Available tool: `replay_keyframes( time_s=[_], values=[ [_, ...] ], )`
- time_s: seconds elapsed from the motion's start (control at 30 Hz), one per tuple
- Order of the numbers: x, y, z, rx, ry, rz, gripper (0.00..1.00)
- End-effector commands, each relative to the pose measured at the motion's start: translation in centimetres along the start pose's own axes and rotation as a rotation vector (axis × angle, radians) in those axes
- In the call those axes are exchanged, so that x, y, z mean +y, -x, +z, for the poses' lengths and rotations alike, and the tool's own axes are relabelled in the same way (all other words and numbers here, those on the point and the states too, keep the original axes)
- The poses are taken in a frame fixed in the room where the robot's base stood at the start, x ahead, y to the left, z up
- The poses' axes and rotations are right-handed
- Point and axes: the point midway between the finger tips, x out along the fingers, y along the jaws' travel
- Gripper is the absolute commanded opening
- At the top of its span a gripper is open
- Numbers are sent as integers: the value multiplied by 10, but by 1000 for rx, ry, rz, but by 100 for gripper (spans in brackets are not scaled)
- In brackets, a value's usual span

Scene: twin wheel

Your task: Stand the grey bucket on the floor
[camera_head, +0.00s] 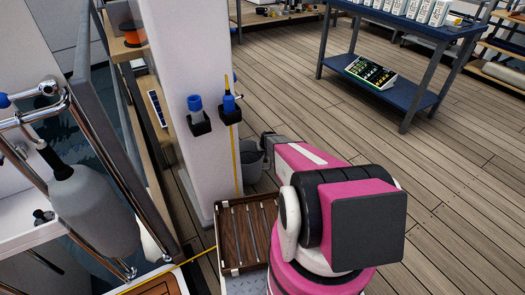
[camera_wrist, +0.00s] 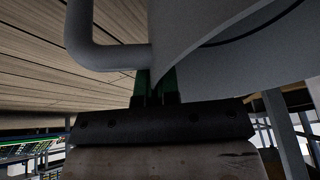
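The grey bucket (camera_head: 250,160) shows in the head view beside the white pillar, partly hidden behind my arm and gripper. In the wrist view the bucket (camera_wrist: 220,45) fills the upper right, very close, with a tube-like grey handle (camera_wrist: 83,35) at its left. My gripper (camera_wrist: 156,85) has its green fingers close together at the bucket's wall near the handle's end, and looks shut on it. The fingertips are partly hidden by the bucket. In the head view my arm covers the gripper's fingers. I cannot tell whether the bucket's base touches the floor.
The white pillar (camera_head: 185,110) with two small black holders stands left of the bucket. A slatted wooden tray (camera_head: 222,232) lies in front of it. A blue table (camera_head: 395,85) with a lower shelf stands at the back right. The plank floor (camera_head: 455,200) is clear at right.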

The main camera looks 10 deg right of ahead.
Motion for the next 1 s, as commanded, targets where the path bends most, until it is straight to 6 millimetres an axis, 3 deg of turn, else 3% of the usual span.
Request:
replay_keyframes(
  time_s=[0.77,0.87,1.0],
  values=[
    [0,-6,2,0,-1,0,0],
    [0,-6,2,0,0,0,32],
    [0,-6,2,0,0,0,33]
  ],
)
